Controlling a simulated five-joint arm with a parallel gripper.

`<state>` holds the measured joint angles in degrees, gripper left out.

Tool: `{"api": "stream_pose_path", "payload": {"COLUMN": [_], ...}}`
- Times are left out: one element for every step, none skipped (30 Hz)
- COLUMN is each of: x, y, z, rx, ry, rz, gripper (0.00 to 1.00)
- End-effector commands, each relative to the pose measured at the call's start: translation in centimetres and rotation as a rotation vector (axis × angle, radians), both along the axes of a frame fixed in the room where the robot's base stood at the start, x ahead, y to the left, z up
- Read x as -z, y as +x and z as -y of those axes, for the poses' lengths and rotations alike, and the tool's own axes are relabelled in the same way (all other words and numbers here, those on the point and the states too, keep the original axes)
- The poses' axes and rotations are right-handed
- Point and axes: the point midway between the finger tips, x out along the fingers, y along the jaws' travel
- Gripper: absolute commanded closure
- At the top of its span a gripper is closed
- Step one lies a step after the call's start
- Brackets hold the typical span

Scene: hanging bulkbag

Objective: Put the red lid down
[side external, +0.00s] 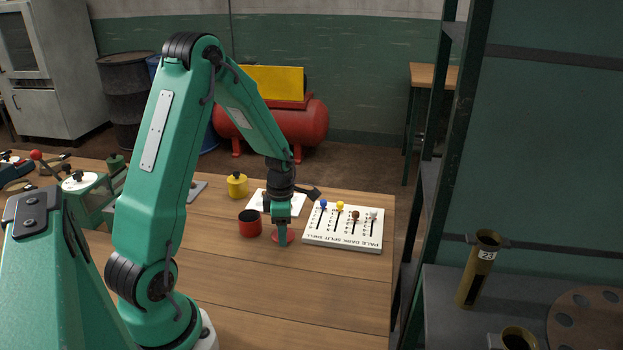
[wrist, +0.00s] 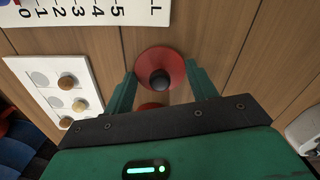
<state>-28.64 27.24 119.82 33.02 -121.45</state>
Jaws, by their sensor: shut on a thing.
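The red lid (wrist: 178,62) has a dark round knob in its middle. In the side external view the lid (side external: 291,238) shows low over the wooden table, partly hidden by my gripper. My gripper (side external: 283,240) points down and is shut on the lid; in the wrist view one finger of my gripper (wrist: 162,80) shows on each side of it. I cannot tell whether the lid touches the table. An open red pot (side external: 250,225) stands just left of the lid. A red patch, probably this pot, shows partly hidden below the lid in the wrist view (wrist: 150,106).
A white slider board (side external: 343,238) with coloured knobs lies right of my gripper. A white card (side external: 297,198) with round spots lies behind it; in the wrist view some spots hold brown knobs. A yellow lidded pot (side external: 237,186) stands behind the red pot. The table's front (side external: 290,300) is clear.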

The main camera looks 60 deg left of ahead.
Motion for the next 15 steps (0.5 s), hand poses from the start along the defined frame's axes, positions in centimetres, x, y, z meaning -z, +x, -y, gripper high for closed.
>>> {"api": "stream_pose_path", "payload": {"x": [0.05, 0.04, 0.02, 0.02, 0.01, 0.01, 0.02, 0.05, 0.11, 0.18, 0.24, 0.32, 0.31, 0.3, 0.3], "y": [0.01, 0.01, 0.01, 0.02, 0.02, 0.02, 0.02, 0.02, 0.02, 0.02, 0.03, 0.03, 0.05, 0.05, 0.04], "z": [0.0, 0.0, 0.0, -0.01, -0.01, -0.01, -0.01, -0.01, -0.01, -0.01, -0.01, -0.02, -0.02, -0.02, -0.02], "rx": [0.0, 0.0, 0.0, 0.0, 0.0, 0.0, 0.0, 0.0, 0.0, 0.0, 0.0, 0.0, 0.0, 0.0, 0.0], "ry": [0.0, 0.001, 0.0, 0.0, 0.0, 0.0, 0.0, 0.0, 0.001, 0.001, 0.0, 0.0, 0.001, 0.001, 0.001], "rz": [0.0, 0.0, 0.001, 0.001, 0.001, 0.001, 0.001, 0.001, 0.0, 0.0, 0.001, 0.001, 0.002, 0.002, 0.002], "gripper": [0.65, 0.65, 0.65, 0.65, 0.65, 0.65, 0.65, 0.65, 0.65, 0.65, 0.65, 0.65, 0.39, 0.33, 0.26]}}
